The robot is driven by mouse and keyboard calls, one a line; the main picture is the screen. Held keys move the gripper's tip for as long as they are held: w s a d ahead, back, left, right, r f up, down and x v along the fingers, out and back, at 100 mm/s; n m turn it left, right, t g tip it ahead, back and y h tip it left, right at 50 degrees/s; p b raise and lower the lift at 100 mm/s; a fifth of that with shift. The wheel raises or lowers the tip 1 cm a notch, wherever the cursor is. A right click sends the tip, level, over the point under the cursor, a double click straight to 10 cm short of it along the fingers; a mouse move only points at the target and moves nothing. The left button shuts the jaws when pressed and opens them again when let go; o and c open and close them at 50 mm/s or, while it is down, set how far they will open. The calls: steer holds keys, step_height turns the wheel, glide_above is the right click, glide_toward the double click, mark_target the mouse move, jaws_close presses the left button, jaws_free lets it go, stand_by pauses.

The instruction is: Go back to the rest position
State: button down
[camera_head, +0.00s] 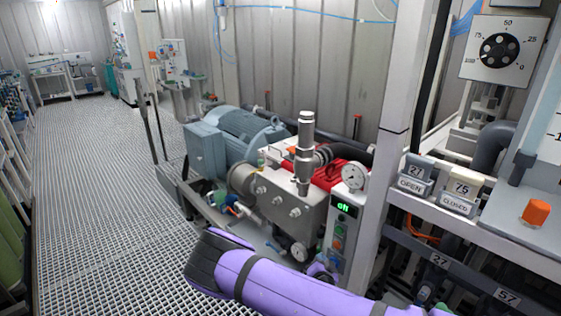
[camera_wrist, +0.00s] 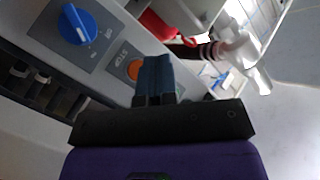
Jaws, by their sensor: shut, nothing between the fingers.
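My gripper (camera_wrist: 156,72) shows in the wrist view with its dark blue fingers together and nothing between them. It is in front of a grey control panel (camera_wrist: 110,55) with a blue rotary knob (camera_wrist: 77,24) and an orange button (camera_wrist: 134,69) beside the word STOP. The fingertips overlap the panel's edge in the picture; I cannot tell whether they touch it. In the head view my purple arm crosses the bottom, below the pump's control box (camera_head: 343,232) with its lit green display. My gripper's fingers cannot be made out there.
A blue-grey motor (camera_head: 240,135) and a metal pump block (camera_head: 290,205) stand behind my arm. On the right a rack shelf (camera_head: 480,231) holds tags marked 27 OPEN (camera_head: 412,178) and 75 CLOSED (camera_head: 460,195). The grating floor (camera_head: 95,190) on the left is clear.

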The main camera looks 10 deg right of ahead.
step_height(320, 180, up, 18)
steer(key=w+m+g, duration=0.2)
steer(key=m+g, duration=0.1)
steer(key=g, duration=0.4)
steer(key=s+r+n+g+y, duration=0.15)
steer(key=s+r, duration=0.25)
steer(key=r, duration=0.5)
steer(key=s+r+n+g+y, duration=0.1)
steer(key=s+r+n+y, duration=0.15)
steer(key=r, duration=0.75)
steer(key=s+d+r+n, duration=0.2)
steer(key=s+r, duration=0.5)
steer(key=s+d+r+n, duration=0.2)
steer(key=s+d+r, duration=0.1)
steer(key=s+r, duration=0.35)
steer(key=s+d+r+n, duration=0.1)
steer(key=s+r+n, duration=0.1)
steer(key=s, duration=0.7)
steer(key=s+d+r+n+g+h, duration=0.1)
steer(key=s+d+r+n, duration=0.1)
steer(key=s, duration=0.7)
steer(key=shift+d+r, duration=0.2)
steer(key=shift+r, duration=0.35)
